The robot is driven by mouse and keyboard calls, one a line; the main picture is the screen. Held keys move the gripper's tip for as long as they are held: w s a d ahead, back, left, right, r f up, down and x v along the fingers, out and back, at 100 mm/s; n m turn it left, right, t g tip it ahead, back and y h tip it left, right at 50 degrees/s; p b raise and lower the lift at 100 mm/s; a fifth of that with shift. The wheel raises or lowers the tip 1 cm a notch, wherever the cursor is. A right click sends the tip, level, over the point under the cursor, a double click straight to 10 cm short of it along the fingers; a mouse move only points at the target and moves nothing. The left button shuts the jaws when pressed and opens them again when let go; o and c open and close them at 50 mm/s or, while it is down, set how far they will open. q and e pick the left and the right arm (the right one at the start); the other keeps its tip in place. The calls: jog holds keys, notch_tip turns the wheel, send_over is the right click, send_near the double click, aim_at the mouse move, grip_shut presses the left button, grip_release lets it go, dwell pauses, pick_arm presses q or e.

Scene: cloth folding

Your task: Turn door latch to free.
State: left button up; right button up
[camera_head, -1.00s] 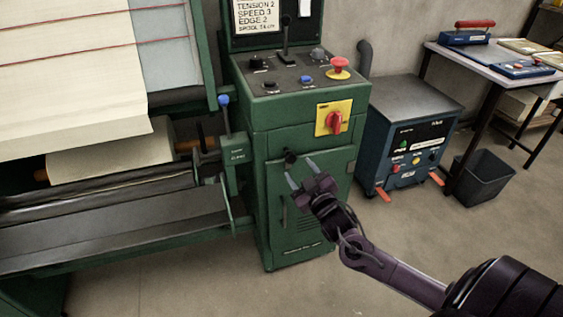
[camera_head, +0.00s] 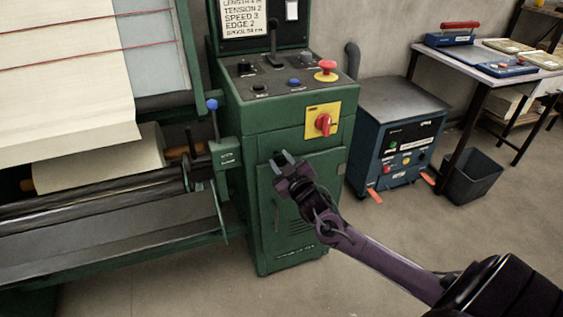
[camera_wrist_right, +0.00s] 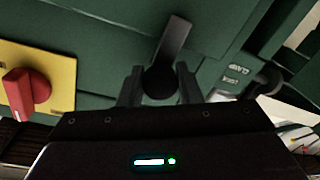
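The green cabinet door (camera_head: 312,190) is closed, with a dark round latch knob (camera_wrist_right: 158,80) near its upper left corner. My right gripper (camera_head: 280,162) is at that corner. In the right wrist view its two fingers (camera_wrist_right: 160,88) stand on either side of the knob and appear to touch it. A grey bar (camera_wrist_right: 174,38) runs away from the knob in that view; I cannot tell whether it belongs to the latch. In the head view the gripper hides the knob. My left gripper is not in view.
A red rotary switch on a yellow plate (camera_head: 335,108) sits above the door. A red mushroom button (camera_head: 326,68) and a lever (camera_head: 273,45) are on top. The blue-knobbed clamp lever (camera_head: 212,104) is close on the left. A blue unit (camera_head: 395,135) stands right.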

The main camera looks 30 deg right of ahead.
jog(key=c, duration=0.5)
jog(key=shift+o, duration=0.2)
